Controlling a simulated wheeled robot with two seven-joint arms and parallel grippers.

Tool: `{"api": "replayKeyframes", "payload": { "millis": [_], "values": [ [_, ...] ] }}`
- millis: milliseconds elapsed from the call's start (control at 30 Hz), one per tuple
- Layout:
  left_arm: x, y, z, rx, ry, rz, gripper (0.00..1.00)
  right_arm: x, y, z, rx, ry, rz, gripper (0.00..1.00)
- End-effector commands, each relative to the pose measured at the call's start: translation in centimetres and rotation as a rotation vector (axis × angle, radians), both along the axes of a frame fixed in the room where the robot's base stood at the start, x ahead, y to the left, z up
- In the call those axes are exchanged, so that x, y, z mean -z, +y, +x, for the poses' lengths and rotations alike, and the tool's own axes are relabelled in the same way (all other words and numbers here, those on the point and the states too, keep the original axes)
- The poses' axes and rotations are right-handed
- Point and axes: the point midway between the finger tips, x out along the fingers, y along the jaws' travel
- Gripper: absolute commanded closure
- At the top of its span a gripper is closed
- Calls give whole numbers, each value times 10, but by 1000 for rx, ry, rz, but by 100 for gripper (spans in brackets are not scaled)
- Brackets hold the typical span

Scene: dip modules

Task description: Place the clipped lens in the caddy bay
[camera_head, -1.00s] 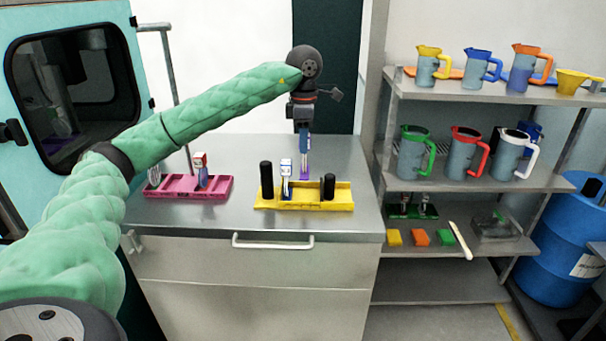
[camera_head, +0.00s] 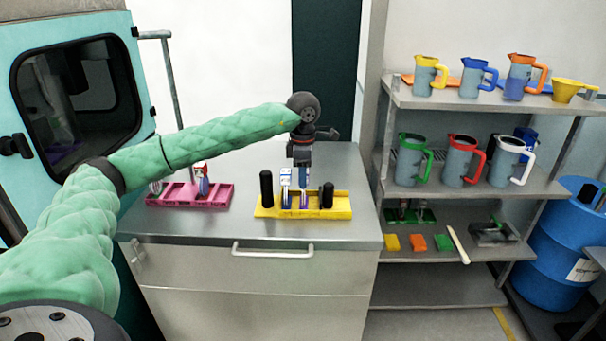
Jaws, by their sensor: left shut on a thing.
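My left gripper (camera_head: 303,180) points down over the yellow caddy (camera_head: 275,212) on the steel counter. It is shut on the clipped lens (camera_head: 304,199), a small blue and purple piece. The lens's lower end is at the caddy's middle bays; I cannot tell whether it rests on the bottom. A white and blue module (camera_head: 286,187) stands upright in the caddy just left of it. Black posts rise at the caddy's left (camera_head: 266,188) and right (camera_head: 327,195). My right gripper is not in view.
A pink caddy (camera_head: 170,200) with a red, white and blue module (camera_head: 202,182) stands left on the counter (camera_head: 220,225). A shelf rack (camera_head: 470,100) with jugs is at the right, beside a blue barrel (camera_head: 570,245). The counter's front strip is clear.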

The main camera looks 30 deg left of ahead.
Motion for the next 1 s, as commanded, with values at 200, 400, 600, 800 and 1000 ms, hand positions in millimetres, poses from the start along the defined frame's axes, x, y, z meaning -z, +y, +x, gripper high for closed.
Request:
{"api": "replayKeyframes", "payload": {
  "millis": [200, 400, 600, 800, 1000],
  "values": [
    [1, 0, 0, 0, 0, 0, 100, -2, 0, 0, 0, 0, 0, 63],
    [1, 0, 0, 0, 0, 0, 64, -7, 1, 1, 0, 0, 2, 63],
    [1, 0, 0, 0, 0, 0, 46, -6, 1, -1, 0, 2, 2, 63],
    [1, 0, 0, 0, 0, 0, 46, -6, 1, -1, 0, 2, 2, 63],
    [-4, 0, 0, 0, -2, 0, 46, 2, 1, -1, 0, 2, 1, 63]
  ]
}}
